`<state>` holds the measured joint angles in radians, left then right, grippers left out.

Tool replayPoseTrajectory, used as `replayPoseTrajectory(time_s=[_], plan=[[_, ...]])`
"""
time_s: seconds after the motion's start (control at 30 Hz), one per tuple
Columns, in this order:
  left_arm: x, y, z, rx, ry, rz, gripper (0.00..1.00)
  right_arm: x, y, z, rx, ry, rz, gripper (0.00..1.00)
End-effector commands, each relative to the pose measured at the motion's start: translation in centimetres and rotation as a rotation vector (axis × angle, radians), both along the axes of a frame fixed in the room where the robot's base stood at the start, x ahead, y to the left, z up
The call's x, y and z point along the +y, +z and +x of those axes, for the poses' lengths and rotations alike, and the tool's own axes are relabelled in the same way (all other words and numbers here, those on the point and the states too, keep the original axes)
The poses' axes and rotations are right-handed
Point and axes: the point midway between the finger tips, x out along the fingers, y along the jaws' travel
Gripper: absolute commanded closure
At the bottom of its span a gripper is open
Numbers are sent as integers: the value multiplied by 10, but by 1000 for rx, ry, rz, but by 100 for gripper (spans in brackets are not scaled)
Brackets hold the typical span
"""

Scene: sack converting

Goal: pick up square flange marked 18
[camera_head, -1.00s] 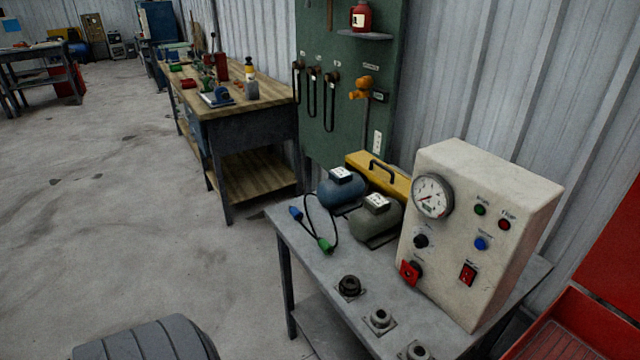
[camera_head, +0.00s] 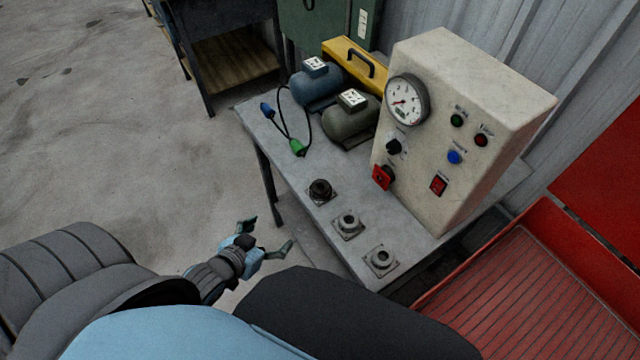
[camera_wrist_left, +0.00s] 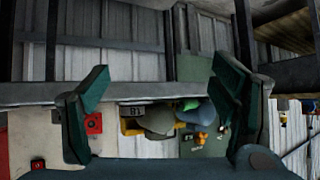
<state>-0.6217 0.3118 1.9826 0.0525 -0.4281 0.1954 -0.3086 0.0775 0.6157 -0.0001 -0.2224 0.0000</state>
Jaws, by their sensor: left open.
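Three flanges with square bases stand in a row along the near side of the grey table (camera_head: 290,170): a dark one (camera_head: 320,191), a grey one (camera_head: 348,223) and another grey one (camera_head: 380,260) nearest me. I cannot read a number on any of them in the head view. My left gripper (camera_head: 266,236) is open and empty, left of the table's edge and apart from the flanges. Its spread fingers also show in the left wrist view (camera_wrist_left: 165,100). My right gripper is not in view.
A control box (camera_head: 460,130) with a gauge stands behind the flanges. Blue (camera_head: 318,88) and olive (camera_head: 350,125) motors, a yellow case (camera_head: 370,75) and a cable with a green plug (camera_head: 297,147) are farther back. A red ribbed surface (camera_head: 530,300) lies at right.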

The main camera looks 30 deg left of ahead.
Motion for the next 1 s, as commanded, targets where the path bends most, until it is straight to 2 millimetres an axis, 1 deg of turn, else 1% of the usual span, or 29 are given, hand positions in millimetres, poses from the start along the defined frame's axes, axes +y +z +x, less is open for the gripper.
replayPoseTrajectory(time_s=[0.03, 0.1, 0.17, 0.2, 0.23, 0.33, 0.5, 0.6, 0.77, 0.9, 1.0], plan=[[-11, 39, 6, -60, -28, -17, 21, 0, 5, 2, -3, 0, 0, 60], [-25, 80, 11, -128, -59, -40, 21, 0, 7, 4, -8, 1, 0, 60], [-32, 101, 13, -163, -75, -54, 21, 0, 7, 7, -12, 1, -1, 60], [-36, 109, 15, -179, -82, -60, 21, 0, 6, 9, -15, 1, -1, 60], [-37, 111, 18, -185, -84, -63, 21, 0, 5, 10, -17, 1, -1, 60], [-41, 105, 33, -193, -86, -67, 21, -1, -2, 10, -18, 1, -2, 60], [-46, 86, 70, -192, -86, -67, 21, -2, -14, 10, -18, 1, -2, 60], [-49, 78, 87, -190, -88, -65, 21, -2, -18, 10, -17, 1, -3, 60], [-52, 71, 102, -190, -88, -66, 21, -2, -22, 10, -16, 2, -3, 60], [-61, 55, 124, -190, -89, -67, 21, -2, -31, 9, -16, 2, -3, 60], [-62, 49, 138, -189, -89, -65, 21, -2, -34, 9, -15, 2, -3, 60]])
